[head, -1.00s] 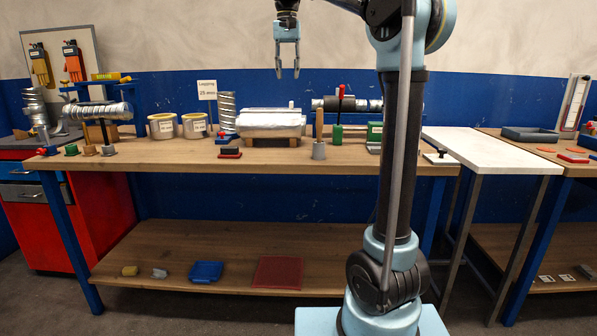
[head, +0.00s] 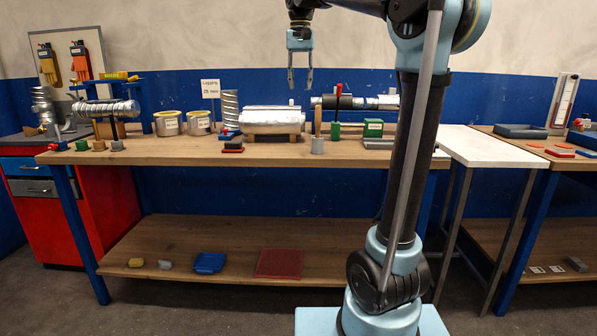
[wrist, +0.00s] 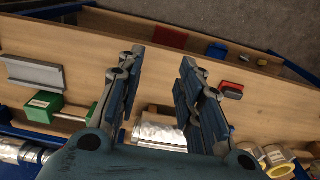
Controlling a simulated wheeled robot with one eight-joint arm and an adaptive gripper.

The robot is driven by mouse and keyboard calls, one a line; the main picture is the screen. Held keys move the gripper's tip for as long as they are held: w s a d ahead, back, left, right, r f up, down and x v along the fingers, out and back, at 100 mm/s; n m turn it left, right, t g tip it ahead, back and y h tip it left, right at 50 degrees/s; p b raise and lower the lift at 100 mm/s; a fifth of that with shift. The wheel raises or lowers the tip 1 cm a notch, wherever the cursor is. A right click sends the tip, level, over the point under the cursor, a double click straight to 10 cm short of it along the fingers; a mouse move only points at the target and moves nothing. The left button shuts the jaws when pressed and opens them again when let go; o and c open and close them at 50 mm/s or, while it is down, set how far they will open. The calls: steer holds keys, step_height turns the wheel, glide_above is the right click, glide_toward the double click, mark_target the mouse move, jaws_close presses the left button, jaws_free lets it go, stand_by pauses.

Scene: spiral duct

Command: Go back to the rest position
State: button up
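My gripper (head: 300,86) hangs in the air above the workbench, pointing down, in the head view. Its two fingers are apart with nothing between them. In the wrist view my gripper (wrist: 160,75) is also open and empty, with the bench far below. Under it on the bench (head: 180,157) a foil-wrapped duct (head: 272,117) lies on a wooden cradle. The wrapped duct also shows between and behind the fingers in the wrist view (wrist: 160,130). My gripper touches nothing.
A spiral duct (head: 108,108) on a stand, two tins (head: 168,124), a sign (head: 210,88) and a green box (head: 373,127) stand on the bench. A white table (head: 480,147) is to the right. The air around my gripper is clear.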

steer(key=s+d+f+t, duration=0.1)
steer(key=s+d+f, duration=0.55)
steer(key=f, duration=0.25)
steer(key=s+d+f, duration=0.6)
steer(key=s+f, duration=0.2)
steer(key=f, duration=0.2)
steer(key=s+d+f, duration=0.2)
steer(key=s+f, duration=0.3)
steer(key=f, duration=0.3)
steer(key=s+d+f, duration=0.2)
steer(key=s+f, duration=0.2)
steer(key=f, duration=0.4)
steer(key=s+d+f+t, duration=0.1)
steer(key=s+d+f, duration=0.1)
steer(key=s+f, duration=0.3)
step_height(320, 180, down, 3)
steer(key=shift+s+r+n, duration=0.1)
steer(key=shift+s+n, duration=0.2)
steer(key=shift+s, duration=0.05)
steer(key=shift+a, duration=0.1)
steer(key=shift+w+f, duration=0.2)
steer(key=shift+w, duration=0.25)
